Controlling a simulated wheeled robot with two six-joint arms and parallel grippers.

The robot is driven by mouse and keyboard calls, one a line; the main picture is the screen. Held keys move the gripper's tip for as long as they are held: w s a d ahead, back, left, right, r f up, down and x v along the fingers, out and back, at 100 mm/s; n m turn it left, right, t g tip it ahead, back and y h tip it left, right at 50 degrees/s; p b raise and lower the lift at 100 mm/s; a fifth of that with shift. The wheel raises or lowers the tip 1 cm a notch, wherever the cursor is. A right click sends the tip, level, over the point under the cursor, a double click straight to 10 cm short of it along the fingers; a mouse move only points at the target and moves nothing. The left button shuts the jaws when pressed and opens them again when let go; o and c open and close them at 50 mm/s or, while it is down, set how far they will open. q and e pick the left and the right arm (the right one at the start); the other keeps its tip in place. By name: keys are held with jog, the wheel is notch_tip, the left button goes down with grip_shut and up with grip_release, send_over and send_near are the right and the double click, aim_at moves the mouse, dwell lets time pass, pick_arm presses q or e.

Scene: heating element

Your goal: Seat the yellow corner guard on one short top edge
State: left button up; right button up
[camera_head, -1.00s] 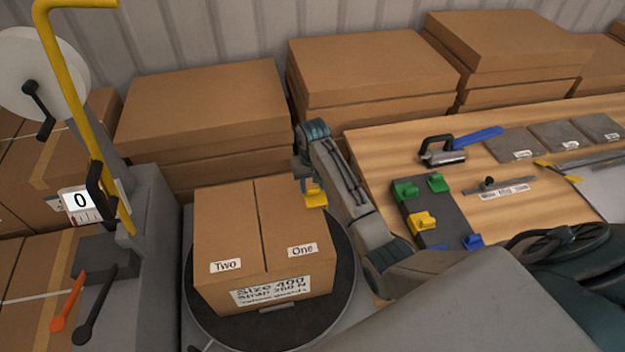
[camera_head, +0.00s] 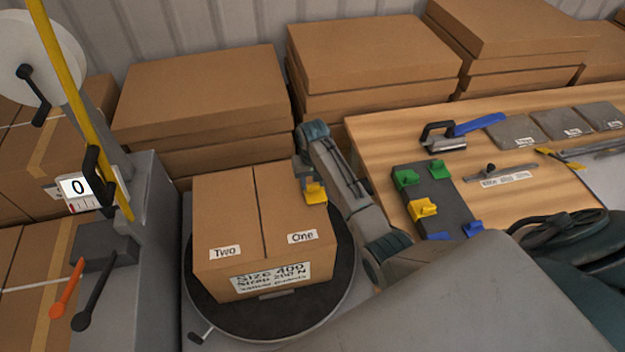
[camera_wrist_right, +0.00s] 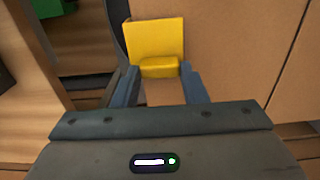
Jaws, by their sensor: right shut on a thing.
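My right gripper (camera_head: 309,180) is shut on a yellow corner guard (camera_head: 315,193) at the right short top edge of the cardboard box (camera_head: 262,225). In the right wrist view the guard (camera_wrist_right: 157,48) sits between the two fingers (camera_wrist_right: 160,88), with its wide plate beyond them near the box's cardboard (camera_wrist_right: 230,45). I cannot tell whether the guard touches the edge. The box stands on a round dark turntable (camera_head: 345,270), with labels "Two" and "One" on top. My left gripper is not in view.
A dark holder (camera_head: 445,205) with green, yellow and blue guards lies on the wooden table (camera_head: 385,145) at right. A grey machine with a yellow lever (camera_head: 75,110) stands at left. Stacked boxes (camera_head: 370,60) fill the back.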

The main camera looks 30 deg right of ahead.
jog(key=shift+f+p, duration=0.1)
jog(key=shift+p, duration=0.25)
dwell(0.4)
jog(key=o, duration=1)
notch_tip(320, 180, up, 11)
jog(key=b, duration=0.2)
jog(key=shift+f+b, duration=0.1)
jog(key=shift+b, duration=0.3)
jog(key=shift+f, duration=0.1)
